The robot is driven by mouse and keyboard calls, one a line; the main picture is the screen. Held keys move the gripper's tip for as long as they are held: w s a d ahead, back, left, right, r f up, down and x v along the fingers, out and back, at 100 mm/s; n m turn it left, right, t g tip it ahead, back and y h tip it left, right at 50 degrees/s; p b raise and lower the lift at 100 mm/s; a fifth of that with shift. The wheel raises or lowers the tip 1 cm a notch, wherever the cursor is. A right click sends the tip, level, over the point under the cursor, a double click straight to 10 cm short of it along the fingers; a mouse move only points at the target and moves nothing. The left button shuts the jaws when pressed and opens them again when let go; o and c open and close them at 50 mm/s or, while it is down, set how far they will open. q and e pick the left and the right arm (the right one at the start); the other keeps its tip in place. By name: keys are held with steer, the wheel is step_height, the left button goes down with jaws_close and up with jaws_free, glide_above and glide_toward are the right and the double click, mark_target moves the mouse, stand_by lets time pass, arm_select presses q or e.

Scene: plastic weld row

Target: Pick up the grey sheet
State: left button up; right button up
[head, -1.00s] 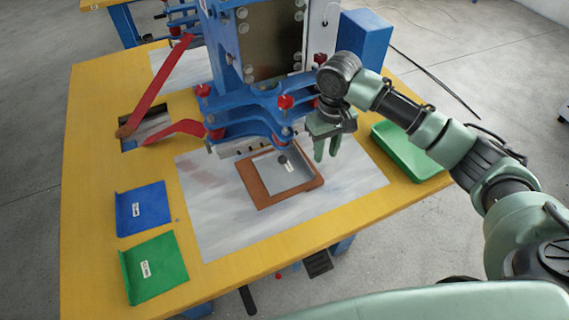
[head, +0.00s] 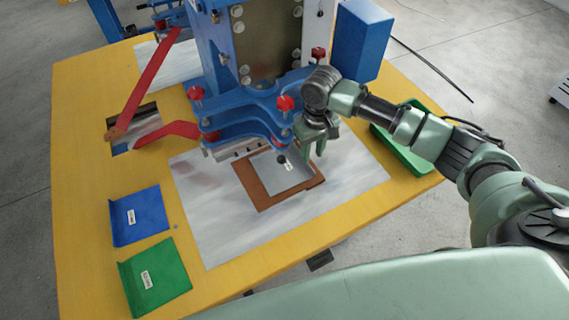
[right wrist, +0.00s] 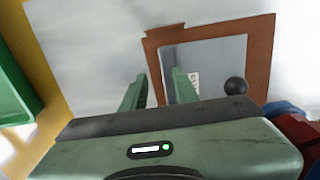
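The grey sheet (head: 275,180) lies in a brown frame (head: 265,204) on the pale work mat. It has a black knob and a small white label, and it also shows in the right wrist view (right wrist: 218,60). My right gripper (head: 313,154) is at the right edge of the sheet and frame, pointing down. In the right wrist view its two fingers (right wrist: 158,90) are apart with nothing between them. One finger appears over the sheet's edge side; I cannot tell whether it touches. My left gripper is not in view.
The blue press (head: 250,104) with red knobs stands directly behind the frame, close to my right gripper. A green tray (head: 407,152) is at the right. Blue (head: 138,215) and green (head: 154,277) sheets lie at the left. The mat's front is clear.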

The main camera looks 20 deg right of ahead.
mark_target(311, 167)
steer(key=f, duration=0.5)
steer(key=shift+s+a+f+p, duration=0.1)
steer(key=shift+s+p, duration=0.25)
steer(key=shift+p, duration=0.05)
steer(key=shift+c, duration=0.3)
jaws_close()
